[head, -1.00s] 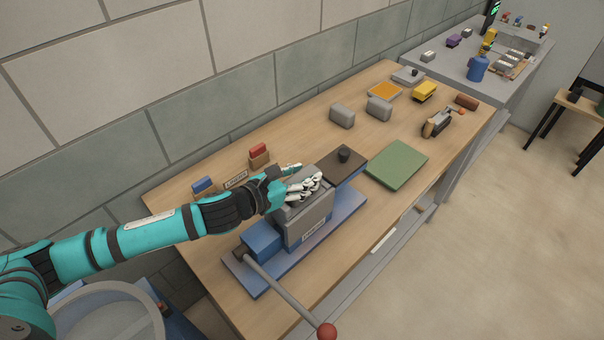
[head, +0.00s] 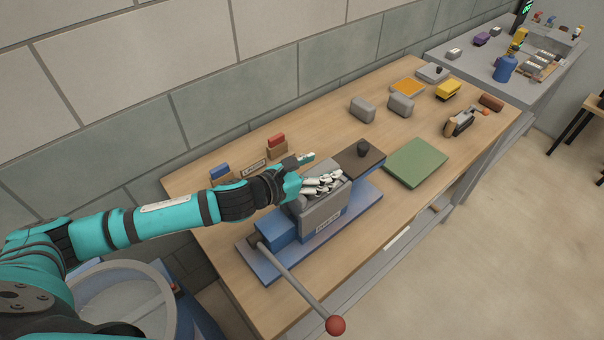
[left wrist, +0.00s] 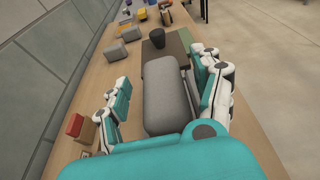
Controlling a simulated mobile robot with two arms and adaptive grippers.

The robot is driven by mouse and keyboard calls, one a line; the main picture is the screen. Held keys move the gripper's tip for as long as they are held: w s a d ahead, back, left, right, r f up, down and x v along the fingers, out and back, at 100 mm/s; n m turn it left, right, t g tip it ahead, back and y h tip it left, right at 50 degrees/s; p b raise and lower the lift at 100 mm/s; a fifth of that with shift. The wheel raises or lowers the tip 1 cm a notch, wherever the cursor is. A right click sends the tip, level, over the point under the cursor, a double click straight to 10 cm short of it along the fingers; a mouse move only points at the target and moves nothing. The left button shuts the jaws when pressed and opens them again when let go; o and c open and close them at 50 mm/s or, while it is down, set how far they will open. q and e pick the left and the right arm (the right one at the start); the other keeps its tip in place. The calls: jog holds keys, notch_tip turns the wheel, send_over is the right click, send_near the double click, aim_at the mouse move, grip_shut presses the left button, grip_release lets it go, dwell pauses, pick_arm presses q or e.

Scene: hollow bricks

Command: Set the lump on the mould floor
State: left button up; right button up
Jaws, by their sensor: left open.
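The grey mould box (head: 322,214) stands on a blue press bed (head: 362,207) near the front of the wooden table. My left gripper (head: 322,182) is over the top of the mould, its fingers open. In the left wrist view a grey rounded lump (left wrist: 170,92) lies between the parted fingers of my left gripper (left wrist: 165,98); a gap shows on its left side. The fingers and palm hide much of the mould's inside, so I cannot tell whether the lump touches its floor. My right gripper is in neither view.
A brown plate with a black knob (head: 362,148) sits beside the mould, near a green mat (head: 416,163). Two grey blocks (head: 362,109) (head: 400,105) lie farther back. A red-knobbed lever (head: 335,325) sticks out in front.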

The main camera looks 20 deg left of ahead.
pick_arm(q)
jog(key=b+v, duration=0.3)
jog(key=v, duration=0.8)
jog(key=shift+s, duration=0.2)
